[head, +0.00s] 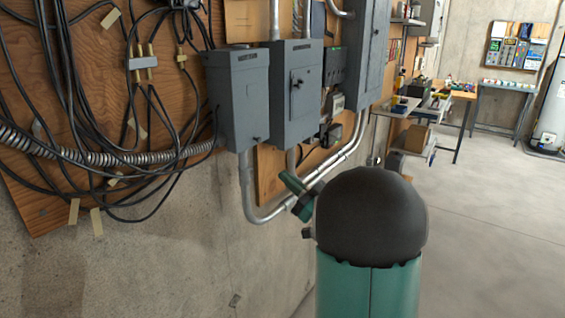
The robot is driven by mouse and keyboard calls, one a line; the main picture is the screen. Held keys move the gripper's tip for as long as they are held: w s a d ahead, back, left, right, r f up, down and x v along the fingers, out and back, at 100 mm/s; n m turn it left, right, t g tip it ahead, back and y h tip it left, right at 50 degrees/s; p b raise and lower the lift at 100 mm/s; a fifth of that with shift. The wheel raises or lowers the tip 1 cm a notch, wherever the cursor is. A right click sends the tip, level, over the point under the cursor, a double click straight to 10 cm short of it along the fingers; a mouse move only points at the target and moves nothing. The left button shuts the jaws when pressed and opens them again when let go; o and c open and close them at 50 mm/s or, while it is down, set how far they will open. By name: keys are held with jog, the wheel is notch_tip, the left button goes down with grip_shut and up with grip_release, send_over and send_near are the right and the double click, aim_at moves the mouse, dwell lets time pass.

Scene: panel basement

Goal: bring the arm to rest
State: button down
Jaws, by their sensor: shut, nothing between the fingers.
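My own arm stands at the lower middle right, with a large black dome (370,215) on top of a teal column. My gripper (296,194) shows as small green and dark parts sticking out to the left from behind the dome. It is shut and holds nothing. The dome hides most of the arm behind it. In the picture the gripper lies in front of the grey conduit (249,190) and the concrete wall; I cannot tell how far it is from them.
Grey electrical boxes (293,95) and black cables (90,165) hang on a plywood board (25,190) at left. Shelves (405,110) and a workbench (465,96) stand farther back, with a white tank (552,115) at far right. The concrete floor (490,220) at right is clear.

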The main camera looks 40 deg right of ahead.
jog(key=s+a+f+g+y, duration=0.1)
jog(key=s+a+g+y, duration=0.15)
jog(key=a+g, duration=0.45)
jog(key=s+a+f+g+y, duration=0.1)
jog(key=s+a+f+g, duration=0.15)
jog(key=a, duration=0.75)
jog(key=s+a+f+g+y, duration=0.1)
jog(key=s+a+g+y, duration=0.15)
jog(key=a+g, duration=0.45)
jog(key=s+a+f+g+h, duration=0.2)
jog(key=s+a+f+h, duration=0.3)
jog(key=s, duration=0.4)
jog(key=s+d+m+h, duration=0.1)
jog(key=h, duration=0.2)
jog(key=s+d+m+t+h, duration=0.1)
jog(key=s+h, duration=0.1)
jog(key=h, duration=0.1)
jog(key=s+d+r+m+t+h, duration=0.1)
jog(key=m+h, duration=0.1)
jog(key=h, duration=0.1)
jog(key=shift+s+d+r, duration=0.1)
jog(key=shift+s+d, duration=0.1)
jog(key=shift+d, duration=0.1)
jog(key=shift+d, duration=0.2)
